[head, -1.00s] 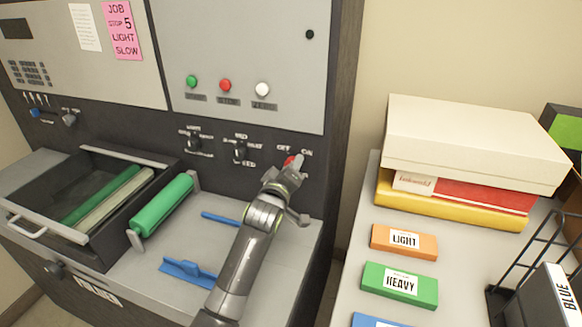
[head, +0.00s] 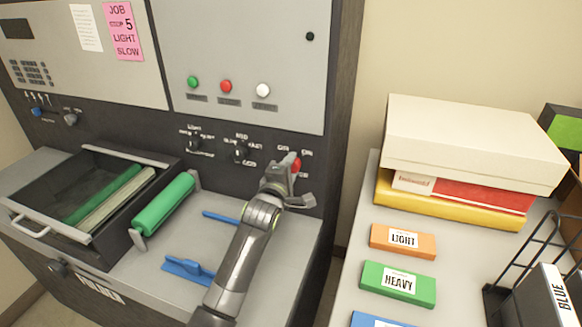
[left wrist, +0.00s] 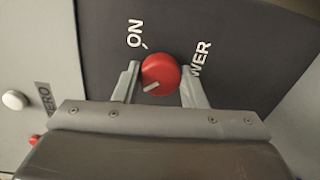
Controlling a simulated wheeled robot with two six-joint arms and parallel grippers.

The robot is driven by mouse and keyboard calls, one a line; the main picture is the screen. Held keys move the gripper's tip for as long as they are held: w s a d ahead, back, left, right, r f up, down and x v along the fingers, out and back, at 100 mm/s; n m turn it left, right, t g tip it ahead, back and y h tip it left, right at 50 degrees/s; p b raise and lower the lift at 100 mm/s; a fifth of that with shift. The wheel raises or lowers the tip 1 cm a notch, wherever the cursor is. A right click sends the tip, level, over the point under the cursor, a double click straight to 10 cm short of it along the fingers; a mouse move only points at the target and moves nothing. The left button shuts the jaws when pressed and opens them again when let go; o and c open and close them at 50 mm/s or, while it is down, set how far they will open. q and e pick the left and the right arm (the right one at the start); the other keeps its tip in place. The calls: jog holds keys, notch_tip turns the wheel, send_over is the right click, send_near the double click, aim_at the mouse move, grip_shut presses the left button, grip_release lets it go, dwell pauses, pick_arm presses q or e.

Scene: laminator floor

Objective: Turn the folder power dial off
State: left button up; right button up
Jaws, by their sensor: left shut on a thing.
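The red power dial (head: 297,165) is on the dark panel below the white-button box, with small OFF and ON labels above it. My left gripper (head: 290,164) is at the dial, its fingers on either side of it. In the left wrist view the round red dial (left wrist: 160,73) sits between the two fingertips (left wrist: 160,82), which are shut on it. Its white mark points to the lower left of that picture, away from the ON label (left wrist: 134,33). The OFF label is not visible there. My right gripper is not in view.
Two dark knobs (head: 240,151) sit left of the dial. Green, red and white buttons (head: 262,90) are above. A green roller (head: 163,204) and blue pieces (head: 188,269) lie on the machine's shelf. Boxes (head: 470,140) stand on the right table.

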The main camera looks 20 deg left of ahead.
pick_arm(q)
jog(key=shift+n, duration=0.4)
jog(key=o, duration=1)
jog(key=s+b, duration=0.1)
jog(key=s, duration=0.4)
jog(key=s+b, duration=0.1)
jog(key=s, duration=0.5)
jog(key=s+b, duration=0.1)
jog(key=s, duration=0.5)
jog(key=shift+s+a+r, duration=0.2)
jog(key=shift+a+r, duration=0.05)
jog(key=shift+a, duration=0.05)
